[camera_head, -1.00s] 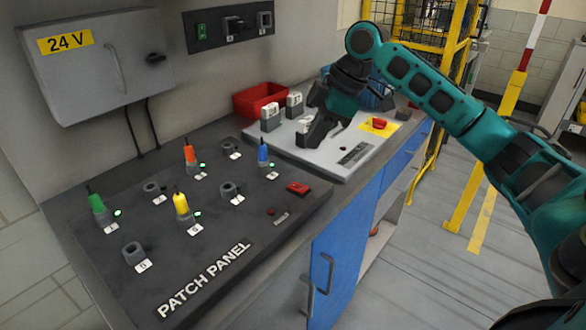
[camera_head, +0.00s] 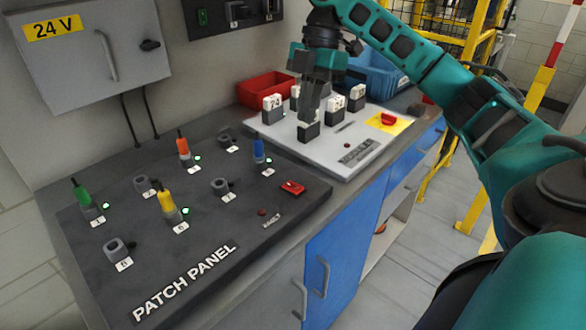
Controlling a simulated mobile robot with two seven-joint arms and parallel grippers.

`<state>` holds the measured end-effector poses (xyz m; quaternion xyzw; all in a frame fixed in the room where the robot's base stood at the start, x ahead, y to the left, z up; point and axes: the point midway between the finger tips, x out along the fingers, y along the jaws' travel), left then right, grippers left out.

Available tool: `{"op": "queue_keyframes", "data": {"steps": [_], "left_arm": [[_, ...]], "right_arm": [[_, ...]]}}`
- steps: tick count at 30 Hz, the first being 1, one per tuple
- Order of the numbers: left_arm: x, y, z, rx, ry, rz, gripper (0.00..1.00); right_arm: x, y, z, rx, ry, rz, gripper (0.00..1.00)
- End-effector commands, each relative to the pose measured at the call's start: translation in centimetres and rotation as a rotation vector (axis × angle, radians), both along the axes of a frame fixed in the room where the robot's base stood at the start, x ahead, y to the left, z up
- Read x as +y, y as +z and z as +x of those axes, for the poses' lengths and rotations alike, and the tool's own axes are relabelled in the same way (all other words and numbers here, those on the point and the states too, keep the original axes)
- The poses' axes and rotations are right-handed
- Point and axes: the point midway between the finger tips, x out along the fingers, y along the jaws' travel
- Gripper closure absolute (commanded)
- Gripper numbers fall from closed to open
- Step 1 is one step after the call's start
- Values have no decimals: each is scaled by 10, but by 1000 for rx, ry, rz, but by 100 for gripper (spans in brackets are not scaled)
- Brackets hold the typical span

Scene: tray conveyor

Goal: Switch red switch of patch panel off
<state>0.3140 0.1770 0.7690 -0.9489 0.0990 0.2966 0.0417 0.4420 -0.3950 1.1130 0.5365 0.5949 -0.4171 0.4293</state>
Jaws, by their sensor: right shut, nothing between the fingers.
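The dark patch panel (camera_head: 200,245) lies across the counter, with its name in white letters along the front. Its red switch (camera_head: 292,187) sits near the panel's right edge, uncovered; I cannot tell its position. My right gripper (camera_head: 308,116) points down over the light grey panel (camera_head: 338,165) beyond the patch panel. It is shut and empty, close to a dark block there, and apart from the red switch. I cannot tell whether it touches the block. My left gripper is out of view.
Green (camera_head: 83,193), orange (camera_head: 183,148), yellow (camera_head: 167,203) and blue (camera_head: 258,150) plugs stand in the patch panel beside lit green lamps. Several sockets are empty. A red bin (camera_head: 264,88) and a blue bin (camera_head: 376,75) stand behind. Another red switch (camera_head: 388,118) sits on yellow.

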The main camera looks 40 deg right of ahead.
Motion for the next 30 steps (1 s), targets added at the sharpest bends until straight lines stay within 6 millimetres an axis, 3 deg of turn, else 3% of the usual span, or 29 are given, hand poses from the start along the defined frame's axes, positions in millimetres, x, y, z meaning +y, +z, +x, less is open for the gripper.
{"op": "queue_keyframes", "data": {"steps": [17, 26, 30], "left_arm": [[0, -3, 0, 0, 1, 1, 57], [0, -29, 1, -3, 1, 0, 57], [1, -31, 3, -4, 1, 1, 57]], "right_arm": [[-1, -3, -3, 8, 23, 1, 100], [13, -54, -6, 10, 25, 3, 100], [21, -79, -9, 10, 22, 0, 100]]}}
